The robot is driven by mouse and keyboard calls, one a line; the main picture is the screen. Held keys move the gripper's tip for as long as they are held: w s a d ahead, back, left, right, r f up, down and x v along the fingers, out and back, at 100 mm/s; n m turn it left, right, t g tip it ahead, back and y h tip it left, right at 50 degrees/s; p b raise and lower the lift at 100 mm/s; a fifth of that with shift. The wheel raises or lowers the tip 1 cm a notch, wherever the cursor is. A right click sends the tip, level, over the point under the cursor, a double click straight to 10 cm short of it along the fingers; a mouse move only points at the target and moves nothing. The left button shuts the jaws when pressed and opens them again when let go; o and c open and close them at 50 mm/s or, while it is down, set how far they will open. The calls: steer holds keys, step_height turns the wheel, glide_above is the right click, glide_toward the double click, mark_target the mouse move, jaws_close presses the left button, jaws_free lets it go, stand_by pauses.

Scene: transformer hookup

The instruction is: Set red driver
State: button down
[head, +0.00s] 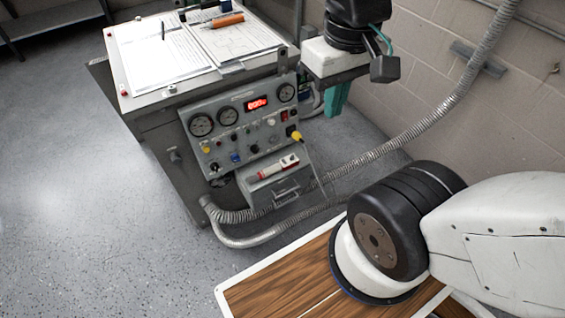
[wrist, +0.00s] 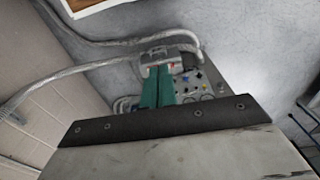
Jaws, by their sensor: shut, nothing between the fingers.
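A red-and-white tool (head: 278,167) lies on top of the small grey box at the foot of the control panel. An orange-handled tool (head: 226,21) lies on the papers on the bench top. I cannot tell for sure which is the red driver. The grey control panel (head: 243,124) carries dials, knobs and a lit red display (head: 257,104). My gripper (head: 336,104) has teal fingers, shut and empty, pointing down to the right of the panel. In the wrist view the teal fingers (wrist: 157,88) show, with the panel (wrist: 205,82) beyond them.
Papers (head: 160,54) with a dark pen lie on the bench top. The grey box (head: 275,185) has a front handle. Ribbed conduits (head: 440,110) run from the wall to the bench foot. A wood-topped surface (head: 290,288) is at the front. The floor at left is clear.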

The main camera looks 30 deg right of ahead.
steer(key=w+d+f+g+h, duration=0.1)
steer(key=w+d+f, duration=0.45)
steer(key=f, duration=0.35)
steer(key=w+d+f+g+h, duration=0.1)
steer(key=w+d+f, duration=0.3)
steer(key=w+f, duration=0.4)
steer(key=w+d+f+g+h, duration=0.1)
steer(key=w+d+f, duration=0.35)
steer(key=f, duration=0.55)
steer(key=w+f+t, duration=0.2)
steer(key=w+f, duration=0.3)
steer(key=f, duration=0.8)
steer(key=w+a+f+t+y, duration=0.1)
steer(key=w+a+t+y, duration=0.2)
steer(key=w, duration=0.3)
steer(key=shift+w+a+f, duration=0.15)
steer(key=shift+a, duration=0.35)
steer(key=shift+f, duration=0.1)
